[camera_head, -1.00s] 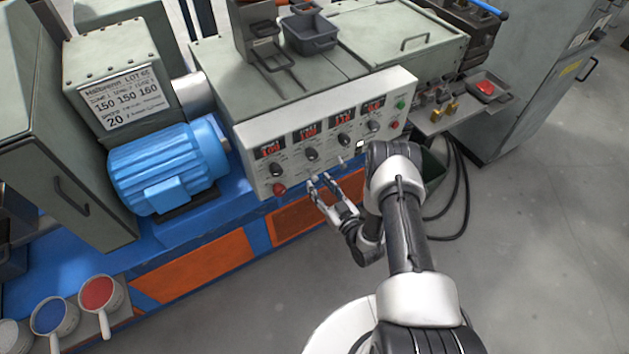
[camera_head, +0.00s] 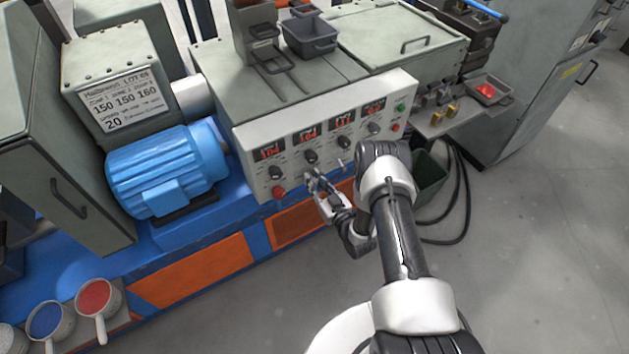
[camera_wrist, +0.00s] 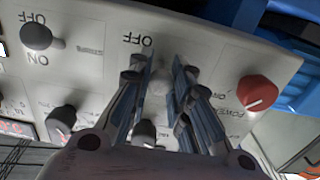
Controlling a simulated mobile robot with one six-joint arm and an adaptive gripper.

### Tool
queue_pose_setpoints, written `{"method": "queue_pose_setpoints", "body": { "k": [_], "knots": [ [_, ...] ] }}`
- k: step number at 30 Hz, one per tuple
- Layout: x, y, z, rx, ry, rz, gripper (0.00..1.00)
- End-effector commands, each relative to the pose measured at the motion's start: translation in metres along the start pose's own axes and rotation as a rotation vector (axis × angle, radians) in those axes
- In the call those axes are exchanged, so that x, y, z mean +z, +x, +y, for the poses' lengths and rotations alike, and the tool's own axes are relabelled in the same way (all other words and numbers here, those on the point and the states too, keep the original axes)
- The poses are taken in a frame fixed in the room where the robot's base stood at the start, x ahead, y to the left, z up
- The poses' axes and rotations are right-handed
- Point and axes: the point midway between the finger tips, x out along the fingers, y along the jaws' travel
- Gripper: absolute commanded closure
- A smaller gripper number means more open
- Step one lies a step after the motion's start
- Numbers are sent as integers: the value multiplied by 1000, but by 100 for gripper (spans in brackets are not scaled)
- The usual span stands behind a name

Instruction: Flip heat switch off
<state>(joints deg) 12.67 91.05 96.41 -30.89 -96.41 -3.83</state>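The pale control panel (camera_head: 330,135) has a row of displays, dark knobs and small switches. My gripper (camera_head: 313,180) is at its lower edge, right of the red knob (camera_head: 278,192). In the wrist view my gripper (camera_wrist: 160,72) has its two fingers apart with a narrow gap, close to the panel face. A blurred pale round shape lies in the gap, by an inverted OFF label (camera_wrist: 138,40); I cannot tell whether the fingers touch it. A dark switch (camera_wrist: 36,37) with OFF and ON labels is to the left. I cannot read which one is the heat switch.
The red power knob also shows in the wrist view (camera_wrist: 257,93), close right of my fingers. A blue motor (camera_head: 168,168) is left of the panel. A green bin (camera_head: 430,180) and black cables are on the right. The grey floor at the front right is clear.

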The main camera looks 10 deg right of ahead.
Motion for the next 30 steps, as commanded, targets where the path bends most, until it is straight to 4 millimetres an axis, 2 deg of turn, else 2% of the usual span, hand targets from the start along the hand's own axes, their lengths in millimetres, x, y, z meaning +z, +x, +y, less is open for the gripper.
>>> {"method": "queue_pose_setpoints", "body": {
  "k": [7,13,22,30],
  "knots": [
    [0,0,0,0,0,0,100],
    [2,0,0,0,0,14,100],
    [10,1,0,0,-1,197,100],
    [10,1,0,0,0,244,100]
  ]
}}
